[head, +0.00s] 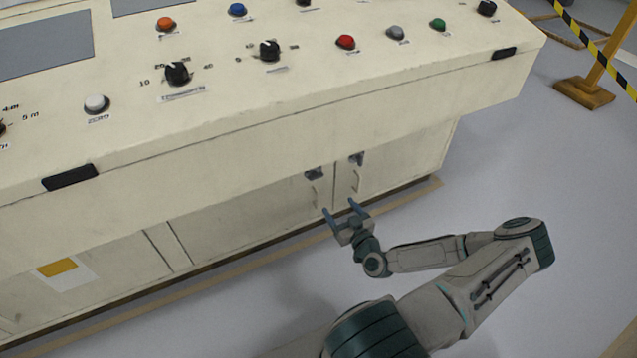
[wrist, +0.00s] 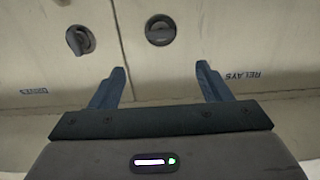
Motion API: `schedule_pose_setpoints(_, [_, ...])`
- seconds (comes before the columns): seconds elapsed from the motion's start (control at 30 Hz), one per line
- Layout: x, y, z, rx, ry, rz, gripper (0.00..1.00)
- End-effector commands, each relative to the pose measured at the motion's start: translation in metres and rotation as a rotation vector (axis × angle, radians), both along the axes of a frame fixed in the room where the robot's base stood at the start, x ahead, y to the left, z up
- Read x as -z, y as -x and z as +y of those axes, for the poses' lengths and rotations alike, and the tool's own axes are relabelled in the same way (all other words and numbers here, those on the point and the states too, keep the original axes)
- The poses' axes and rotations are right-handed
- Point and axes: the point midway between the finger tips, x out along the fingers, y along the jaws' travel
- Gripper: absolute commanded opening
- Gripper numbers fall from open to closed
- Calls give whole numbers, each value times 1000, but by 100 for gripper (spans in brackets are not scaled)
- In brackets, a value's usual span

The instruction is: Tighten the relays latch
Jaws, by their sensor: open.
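The relays latch (wrist: 160,30) is a dark round knob on the cabinet door marked RELAYS (wrist: 240,76), whose lettering is upside down in the wrist view. Its grip bar looks roughly level there. In the head view it appears to be the left of two small grey latches (head: 315,173) under the console. My gripper (head: 340,207) is open and empty, its fingers pointing at the cabinet front, below the latches. In the wrist view my gripper (wrist: 160,68) has its fingertips to either side of the latch's line, apart from it.
A second latch (wrist: 80,40), with its bar tilted, sits on the neighbouring door across a seam. The console top (head: 230,110) with buttons and knobs overhangs the doors. The floor (head: 520,160) to the right is clear; a yellow barrier post (head: 590,90) stands beyond.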

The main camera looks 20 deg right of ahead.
Motion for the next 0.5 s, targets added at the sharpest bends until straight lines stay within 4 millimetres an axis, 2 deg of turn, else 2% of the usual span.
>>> schedule_pose_setpoints(0.17, [1, -13, 4, 4, -4, -18, 71])
schedule_pose_setpoints(0.5, [3, -82, 9, -2, -4, -16, 71])
